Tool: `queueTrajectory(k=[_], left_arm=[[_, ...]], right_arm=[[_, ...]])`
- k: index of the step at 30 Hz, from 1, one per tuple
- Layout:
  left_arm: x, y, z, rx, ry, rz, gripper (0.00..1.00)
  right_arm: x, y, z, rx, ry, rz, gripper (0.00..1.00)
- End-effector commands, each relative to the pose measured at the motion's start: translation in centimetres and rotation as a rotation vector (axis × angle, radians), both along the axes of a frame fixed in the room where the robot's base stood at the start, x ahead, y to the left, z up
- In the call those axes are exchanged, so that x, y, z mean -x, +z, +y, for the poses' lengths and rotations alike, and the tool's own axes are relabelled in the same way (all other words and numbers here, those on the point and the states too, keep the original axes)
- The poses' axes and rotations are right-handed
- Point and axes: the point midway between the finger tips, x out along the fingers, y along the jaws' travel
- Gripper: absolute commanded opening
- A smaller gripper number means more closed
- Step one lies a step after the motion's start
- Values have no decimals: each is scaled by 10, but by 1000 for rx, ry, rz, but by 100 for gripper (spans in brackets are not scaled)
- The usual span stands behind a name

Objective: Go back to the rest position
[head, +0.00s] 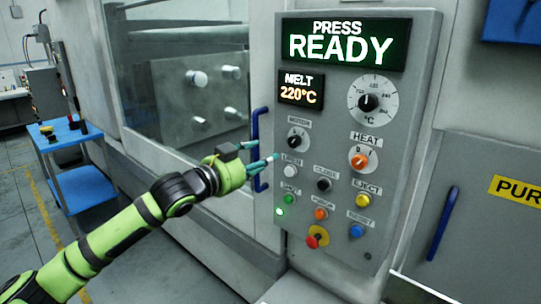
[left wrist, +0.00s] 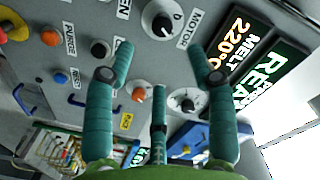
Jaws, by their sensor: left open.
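My left gripper (head: 262,154) is at the left edge of the grey control panel (head: 425,110), beside the white button and below left of the MOTOR knob (head: 297,140). Its teal fingers are spread, with nothing between them. In the left wrist view the open fingers (left wrist: 162,58) stand in front of the panel, with the MOTOR knob (left wrist: 160,20) beyond them. Whether a fingertip touches the panel I cannot tell. My right gripper is in neither view.
The panel shows PRESS READY (head: 342,44) and MELT 220°C. Its buttons include a red emergency knob (head: 317,237) and a lit green one (head: 289,199). A blue handle (head: 261,150) is close behind the fingers. A blue cart (head: 85,185) stands left on open floor.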

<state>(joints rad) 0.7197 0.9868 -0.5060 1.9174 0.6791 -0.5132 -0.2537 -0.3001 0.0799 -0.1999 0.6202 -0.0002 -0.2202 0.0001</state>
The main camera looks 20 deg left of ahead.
Motion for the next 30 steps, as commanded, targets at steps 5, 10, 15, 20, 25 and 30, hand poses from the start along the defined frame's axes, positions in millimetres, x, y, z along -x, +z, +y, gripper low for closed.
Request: queueTrajectory(k=[5,10,15,20,25,30], left_arm=[[-2,-4,1,4,4,5,56],[-22,-60,18,61,66,86,56],[-36,-181,48,147,191,246,56],[-18,-301,67,198,303,408,56],[30,-423,76,226,406,582,56],[103,-531,73,236,494,759,56]], right_arm=[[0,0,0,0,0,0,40],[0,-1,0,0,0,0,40],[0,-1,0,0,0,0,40],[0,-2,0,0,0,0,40],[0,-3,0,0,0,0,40],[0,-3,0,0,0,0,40]])
